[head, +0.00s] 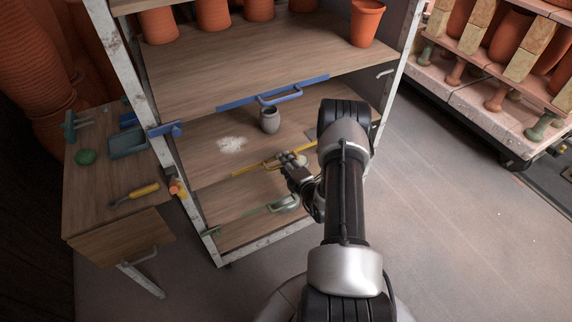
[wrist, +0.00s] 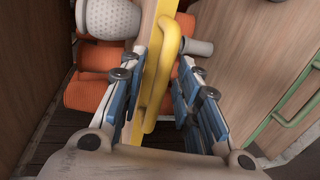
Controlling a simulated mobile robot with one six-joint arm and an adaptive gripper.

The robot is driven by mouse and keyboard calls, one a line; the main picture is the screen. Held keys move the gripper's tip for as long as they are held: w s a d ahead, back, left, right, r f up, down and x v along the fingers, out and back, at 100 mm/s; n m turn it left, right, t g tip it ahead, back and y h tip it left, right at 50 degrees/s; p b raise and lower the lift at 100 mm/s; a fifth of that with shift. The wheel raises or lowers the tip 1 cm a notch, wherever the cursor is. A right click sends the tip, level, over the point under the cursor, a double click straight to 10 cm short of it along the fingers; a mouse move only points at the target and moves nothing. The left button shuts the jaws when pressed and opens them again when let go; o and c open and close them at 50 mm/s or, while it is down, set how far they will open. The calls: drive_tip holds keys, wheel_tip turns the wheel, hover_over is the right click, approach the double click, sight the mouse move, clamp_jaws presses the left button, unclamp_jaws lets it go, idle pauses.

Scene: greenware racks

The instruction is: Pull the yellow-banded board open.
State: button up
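The yellow-banded board (head: 205,170) is a wooden shelf in the rack, below the blue-banded one, with a yellow front strip (head: 245,171) and a yellow handle. My gripper (head: 284,162) is at this handle, partly hiding it. In the wrist view the yellow handle (wrist: 160,75) runs between the fingers of my gripper (wrist: 160,98). The fingers stand apart, with a clear gap on the right side of the handle. A grey speckled vase (head: 269,121) stands upright on the board, near a white powdery patch (head: 232,144).
A blue-banded board (head: 225,85) is above and a green-banded board (head: 235,200) below. The green handle also shows in the wrist view (wrist: 297,112). A small table (head: 85,205) with tools stands left. Another pot rack (head: 455,90) is at right. The floor (head: 470,220) at right is clear.

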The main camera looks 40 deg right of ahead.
clamp_jaws()
idle(0.4)
idle(0.4)
